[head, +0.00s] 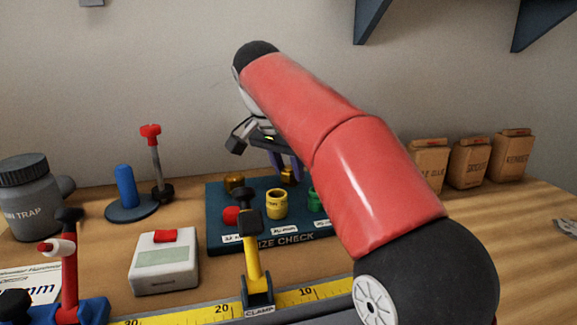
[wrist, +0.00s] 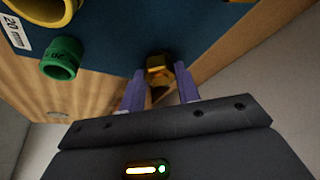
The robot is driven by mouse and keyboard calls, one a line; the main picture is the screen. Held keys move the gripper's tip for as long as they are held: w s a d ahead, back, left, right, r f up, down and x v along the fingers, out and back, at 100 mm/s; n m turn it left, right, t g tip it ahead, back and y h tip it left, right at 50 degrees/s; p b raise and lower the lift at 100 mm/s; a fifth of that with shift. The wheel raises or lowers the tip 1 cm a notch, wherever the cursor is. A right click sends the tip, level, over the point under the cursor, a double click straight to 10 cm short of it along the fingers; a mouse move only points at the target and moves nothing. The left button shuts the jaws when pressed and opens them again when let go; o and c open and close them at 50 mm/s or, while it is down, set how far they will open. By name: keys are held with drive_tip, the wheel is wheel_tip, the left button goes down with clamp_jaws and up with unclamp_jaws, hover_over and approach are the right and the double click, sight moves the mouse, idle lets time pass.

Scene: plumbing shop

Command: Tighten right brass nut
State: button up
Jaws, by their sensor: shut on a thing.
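The right brass nut (head: 288,175) sits at the back of the dark blue size-check board (head: 222,208), partly hidden by my gripper (head: 284,162). In the wrist view the brass nut (wrist: 158,68) lies between the purple fingertips of my gripper (wrist: 160,75), which is shut on it. The fingers come at the nut from above in the head view. Another brass nut (head: 234,181) is at the back left of the board, clear of my gripper.
A yellow ring (head: 277,206) and a green ring (head: 314,197) stand in front of the nut. A yellow clamp (head: 251,258) rises before the board. A grey meter (head: 164,262), a blue-handled tool (head: 126,187) and a grey jar (head: 28,200) stand left; paper bags (head: 470,164) stand right.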

drive_tip(key=shift+a+m, duration=0.1)
drive_tip(key=shift+m, duration=0.3)
drive_tip(key=o, duration=1)
